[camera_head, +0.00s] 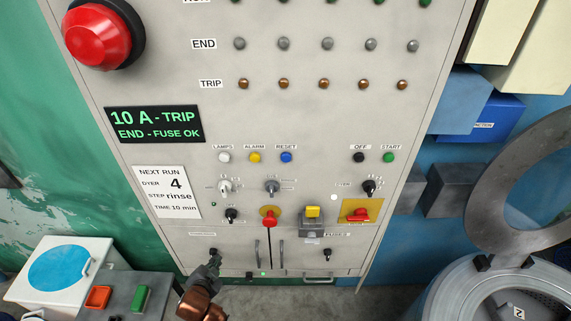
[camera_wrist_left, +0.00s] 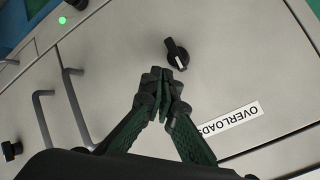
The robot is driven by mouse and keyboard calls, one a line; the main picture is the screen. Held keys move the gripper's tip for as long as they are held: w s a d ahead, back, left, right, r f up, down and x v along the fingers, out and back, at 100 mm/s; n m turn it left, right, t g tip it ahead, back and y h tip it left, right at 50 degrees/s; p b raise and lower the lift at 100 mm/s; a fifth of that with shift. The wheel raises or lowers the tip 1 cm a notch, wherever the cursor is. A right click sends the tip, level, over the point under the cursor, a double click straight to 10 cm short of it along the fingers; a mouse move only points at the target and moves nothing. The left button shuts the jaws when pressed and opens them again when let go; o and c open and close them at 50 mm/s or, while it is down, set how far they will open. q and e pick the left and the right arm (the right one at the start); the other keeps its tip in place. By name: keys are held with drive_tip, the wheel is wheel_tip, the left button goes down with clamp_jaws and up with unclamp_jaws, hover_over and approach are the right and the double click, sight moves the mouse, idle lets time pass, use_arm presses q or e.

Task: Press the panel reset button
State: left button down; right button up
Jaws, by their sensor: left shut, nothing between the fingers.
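The blue RESET button (camera_head: 286,157) is on the grey panel (camera_head: 330,120), right of the yellow ALARM button (camera_head: 255,157) and the white LAMPS button (camera_head: 224,157). My left gripper (camera_head: 214,260) is low at the panel's bottom left, well below and left of the RESET button. Its fingers are shut and empty. In the left wrist view the shut fingertips (camera_wrist_left: 162,76) are close to a black knob (camera_wrist_left: 176,53) near the OVERLOADS label (camera_wrist_left: 228,117); I cannot tell whether they touch. The RESET button is not in the left wrist view. My right gripper is not in view.
Between my gripper's height and the button row are dark knobs (camera_head: 231,215), a red handle on yellow (camera_head: 269,218), a yellow-topped switch (camera_head: 312,212) and a red rotary switch (camera_head: 361,216). Door handles (camera_head: 257,253) stick out below. A red emergency button (camera_head: 97,36) is upper left.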

use_arm(q)
drive_tip(key=s+d+r+m+t+h+b, duration=0.1)
drive_tip(key=d+r+t+b, duration=0.1)
drive_tip(key=r, duration=0.8)
drive_tip(key=s+d+r+m+t+b, duration=0.1)
drive_tip(key=d+r+m+t, duration=0.1)
drive_tip(key=r, duration=0.7)
drive_tip(key=m+t+h, duration=0.4)
drive_tip(key=m+h, duration=0.4)
drive_tip(key=m, duration=0.2)
approach(286, 158)
drive_tip(key=a+f, duration=0.3)
drive_tip(key=f, duration=0.2)
drive_tip(key=s+d+r+m+g+h, duration=0.1)
drive_tip(key=s+d+r+m+h, duration=0.3)
drive_tip(key=d+r+m+h, duration=0.1)
drive_tip(key=d+r+m, duration=0.1)
drive_tip(key=m, duration=0.1)
drive_tip(key=shift+d+r+m+h, duration=0.3)
drive_tip(key=shift+d+r, duration=0.05)
drive_tip(key=shift+r, duration=0.05)
drive_tip(key=shift+w+b, duration=0.8)
drive_tip(key=shift+w, duration=3.5)
